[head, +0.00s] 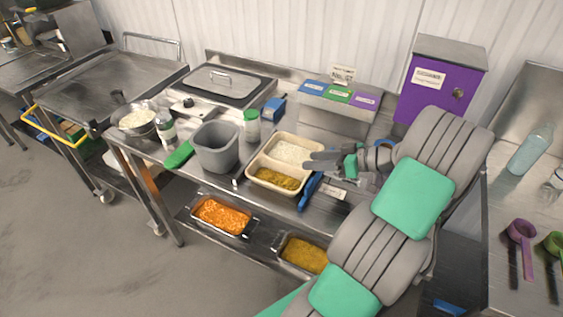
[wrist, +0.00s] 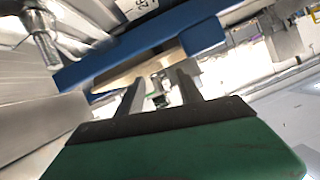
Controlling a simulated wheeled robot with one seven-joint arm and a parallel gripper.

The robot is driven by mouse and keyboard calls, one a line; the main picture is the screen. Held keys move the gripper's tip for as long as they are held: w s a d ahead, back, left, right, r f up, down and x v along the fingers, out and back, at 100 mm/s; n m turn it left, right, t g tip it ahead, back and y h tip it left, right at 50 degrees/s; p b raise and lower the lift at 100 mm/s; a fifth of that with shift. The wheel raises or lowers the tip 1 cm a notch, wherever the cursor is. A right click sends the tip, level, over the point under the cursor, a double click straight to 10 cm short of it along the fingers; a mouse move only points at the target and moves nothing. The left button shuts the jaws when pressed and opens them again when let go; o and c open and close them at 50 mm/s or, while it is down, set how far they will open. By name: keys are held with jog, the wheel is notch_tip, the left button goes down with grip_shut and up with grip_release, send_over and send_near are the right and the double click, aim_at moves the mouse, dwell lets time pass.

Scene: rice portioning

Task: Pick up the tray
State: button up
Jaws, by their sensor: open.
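The tray (head: 248,176) is a beige, divided tray on the steel table in the head view. One compartment holds white rice (head: 293,151) and the other holds a yellow-brown food (head: 277,179). My gripper (head: 309,160) is at the tray's right side, its fingers pointing left toward the rim. In the wrist view my gripper (wrist: 158,88) shows two grey fingers spread apart with nothing clearly held between them. A beige edge, probably the tray, lies just beyond the fingers there. I cannot tell whether the fingers touch or straddle the rim.
A blue-handled utensil (head: 309,191) lies close to the tray's right side. A grey bin (head: 217,148) stands just left of it. Behind are a lidded steel container (head: 222,84) and labelled coloured bins (head: 338,95). Orange food (head: 222,215) sits on the lower shelf.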

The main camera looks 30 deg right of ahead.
aim_at(287, 163)
jog(key=x, duration=0.3)
jog(key=b+x, duration=0.1)
jog(key=x, duration=0.3)
jog(key=shift+s+a, duration=0.1)
jog(key=shift+a, duration=0.3)
jog(key=shift+w+a+f, duration=0.15)
jog(key=shift+w+f, duration=0.1)
jog(key=shift+c, duration=0.4)
grip_shut()
